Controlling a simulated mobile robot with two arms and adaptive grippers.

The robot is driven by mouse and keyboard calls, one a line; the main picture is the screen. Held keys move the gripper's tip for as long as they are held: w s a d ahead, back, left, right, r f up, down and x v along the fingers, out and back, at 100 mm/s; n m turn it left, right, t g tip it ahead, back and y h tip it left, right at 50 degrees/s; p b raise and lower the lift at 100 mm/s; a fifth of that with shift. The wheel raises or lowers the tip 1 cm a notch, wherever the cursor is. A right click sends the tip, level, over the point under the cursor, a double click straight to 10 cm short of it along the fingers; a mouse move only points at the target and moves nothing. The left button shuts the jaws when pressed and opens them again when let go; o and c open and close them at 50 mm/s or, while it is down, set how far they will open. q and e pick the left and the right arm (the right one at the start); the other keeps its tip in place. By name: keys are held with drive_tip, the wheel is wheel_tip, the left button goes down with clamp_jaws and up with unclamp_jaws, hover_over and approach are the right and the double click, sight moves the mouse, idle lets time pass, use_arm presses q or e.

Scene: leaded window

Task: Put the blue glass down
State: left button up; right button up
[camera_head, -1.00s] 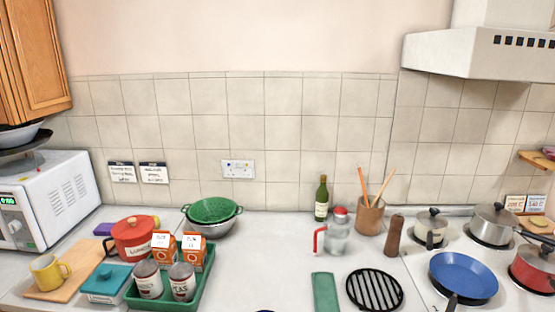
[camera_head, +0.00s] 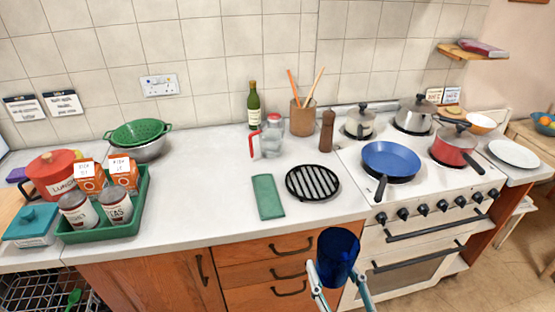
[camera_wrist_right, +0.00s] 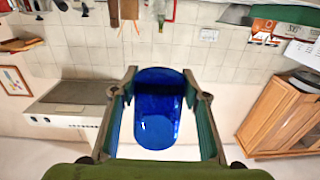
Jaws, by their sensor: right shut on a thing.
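The blue glass (camera_head: 338,250) is upright in the air, in front of the drawers and below the counter's front edge in the head view. My right gripper (camera_head: 340,280) comes in from the bottom and is shut on it, one finger on each side. In the right wrist view the blue glass (camera_wrist_right: 157,112) fills the space between the two fingers of the right gripper (camera_wrist_right: 160,80). My left gripper is not in view.
The counter (camera_head: 215,200) is bare left of the green cloth (camera_head: 268,196) and black grate (camera_head: 313,183). A green tray (camera_head: 145,200) with cans and cartons stands left. A glass jug (camera_head: 272,138) and bottle (camera_head: 253,105) stand behind. The stove (camera_head: 425,190) with pans is right.

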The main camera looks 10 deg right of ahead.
drive_tip(key=w+a+r+n+g+y, duration=0.2)
drive_tip(key=w+a+n+g+y, duration=0.2)
drive_tip(key=a+n+y, duration=0.2)
drive_tip(key=w+a+r+n+g+y, duration=0.3)
drive_tip(key=w+a+n+g+y, duration=0.1)
drive_tip(key=a+y, duration=0.5)
drive_tip(key=shift+a+n+g+y, duration=0.4)
drive_tip(key=shift+a+n+g, duration=0.5)
drive_tip(key=shift+n, duration=0.3)
drive_tip(key=shift+a, duration=0.1)
